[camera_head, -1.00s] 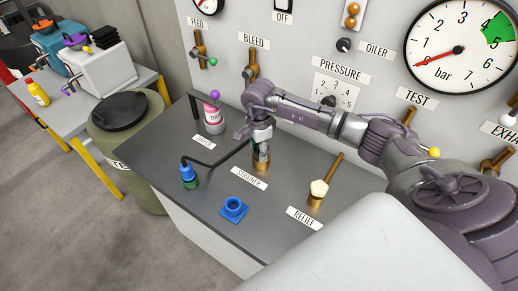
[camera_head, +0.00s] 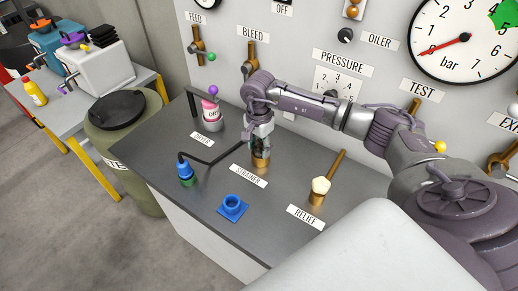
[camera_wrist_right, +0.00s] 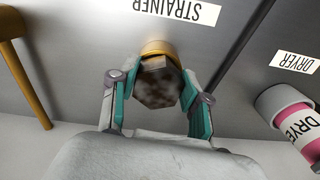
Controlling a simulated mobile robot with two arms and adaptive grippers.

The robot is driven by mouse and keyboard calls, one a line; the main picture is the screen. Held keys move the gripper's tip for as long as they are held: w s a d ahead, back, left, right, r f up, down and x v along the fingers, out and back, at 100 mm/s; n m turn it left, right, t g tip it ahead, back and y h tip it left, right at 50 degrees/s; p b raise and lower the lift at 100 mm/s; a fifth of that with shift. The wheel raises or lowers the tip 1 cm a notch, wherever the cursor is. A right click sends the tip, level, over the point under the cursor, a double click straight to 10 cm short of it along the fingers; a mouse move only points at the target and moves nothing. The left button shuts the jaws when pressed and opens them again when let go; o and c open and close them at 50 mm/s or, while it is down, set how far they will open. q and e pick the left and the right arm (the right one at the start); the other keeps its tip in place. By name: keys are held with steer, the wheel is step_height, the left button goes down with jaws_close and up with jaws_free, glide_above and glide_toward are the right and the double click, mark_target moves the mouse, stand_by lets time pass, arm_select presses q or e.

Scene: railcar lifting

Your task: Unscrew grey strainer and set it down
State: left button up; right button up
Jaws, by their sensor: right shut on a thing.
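My right gripper (camera_head: 261,145) points down at the strainer fitting on the grey bench, behind the STRAINER label. In the right wrist view, its teal-padded fingers (camera_wrist_right: 158,98) are shut on the sides of the strainer (camera_wrist_right: 159,88), which has a six-sided, mottled grey-brown top. The strainer stands at the brass fitting (camera_wrist_right: 160,47), which also shows under the fingers in the head view (camera_head: 261,161). The fingers mostly hide the strainer in the head view. I cannot tell how far it is threaded in. My left gripper is not in view.
The pink-and-white dryer (camera_head: 211,112) stands left of the gripper. The panel rises behind. Bare bench lies between the blue socket and relief fitting.

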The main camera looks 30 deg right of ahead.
steer(key=n+b, duration=0.1)
steer(key=n, duration=0.1)
steer(key=n+b, duration=0.1)
steer(key=n, duration=0.1)
steer(key=n+b, duration=0.2)
steer(key=shift+w+d+r, duration=0.1)
steer(key=shift+w+r, duration=0.1)
steer(key=shift+r, duration=0.05)
steer(key=n+b, duration=0.2)
steer(key=n, duration=0.1)
steer(key=shift+s+r+n+b, duration=0.15)
steer(key=shift+n+b, duration=0.3)
steer(key=shift+n, duration=0.35)
steer(key=o, duration=1)
steer(key=shift+c, duration=0.2)
steer(key=shift+w+f, duration=0.2)
steer(key=shift+w, duration=0.2)
steer(key=shift+s, duration=0.2)
